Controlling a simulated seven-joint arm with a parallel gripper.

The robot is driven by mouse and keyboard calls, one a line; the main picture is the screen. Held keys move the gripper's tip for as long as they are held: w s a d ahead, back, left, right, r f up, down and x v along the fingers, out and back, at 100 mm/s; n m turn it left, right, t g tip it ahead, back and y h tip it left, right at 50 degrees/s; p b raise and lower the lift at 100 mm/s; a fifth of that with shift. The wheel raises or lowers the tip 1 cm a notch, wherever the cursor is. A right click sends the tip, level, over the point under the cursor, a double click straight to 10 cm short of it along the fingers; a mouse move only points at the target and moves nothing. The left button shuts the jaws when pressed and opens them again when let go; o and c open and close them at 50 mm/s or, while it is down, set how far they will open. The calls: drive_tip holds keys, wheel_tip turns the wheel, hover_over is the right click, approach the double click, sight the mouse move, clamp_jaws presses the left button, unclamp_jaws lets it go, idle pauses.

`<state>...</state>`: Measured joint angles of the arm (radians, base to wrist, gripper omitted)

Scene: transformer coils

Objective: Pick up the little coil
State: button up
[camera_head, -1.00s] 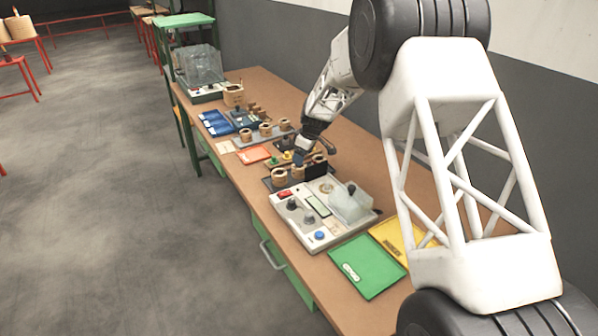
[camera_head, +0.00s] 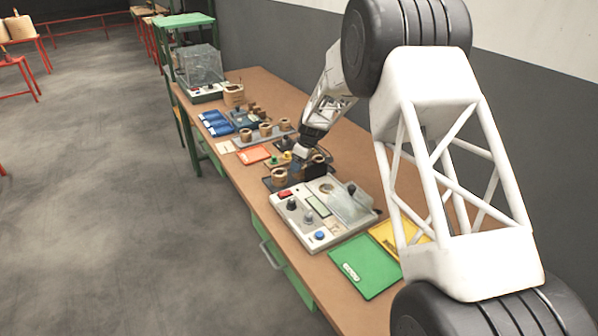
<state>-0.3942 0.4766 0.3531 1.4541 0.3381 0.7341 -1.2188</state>
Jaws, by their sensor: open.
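Several tan, ring-shaped coils stand on the brown workbench (camera_head: 345,150). One coil (camera_head: 279,177) stands at the near left of a dark base, and another coil (camera_head: 318,159) shows at its right. A row of coils (camera_head: 265,130) stands on a grey strip farther back. I cannot tell for sure which one is the little coil. My gripper (camera_head: 308,170) is low over the dark base, between the two near coils. It is open, but its fingers are dark and small here. I see no coil held. My gripper hides part of the base.
A grey control box (camera_head: 318,237) with knobs and a clear cover (camera_head: 350,203) stands just in front of the gripper. An orange card (camera_head: 253,155) and blue items (camera_head: 215,123) lie behind. The wall runs along the right.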

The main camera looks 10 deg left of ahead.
drive_tip(key=shift+x, duration=2)
drive_tip(key=shift+c, duration=0.3)
drive_tip(key=c, duration=0.8)
drive_tip(key=shift+r, duration=0.2)
wheel_tip(320, 180, up, 10)
drive_tip(key=shift+f, duration=0.15)
drive_tip(key=s+d, duration=0.2)
drive_tip(key=d, duration=0.2)
drive_tip(key=s+d, duration=0.3)
drive_tip(key=d, duration=0.1)
drive_tip(key=s+d, duration=0.3)
drive_tip(key=d, duration=0.1)
drive_tip(key=shift+s, duration=0.15)
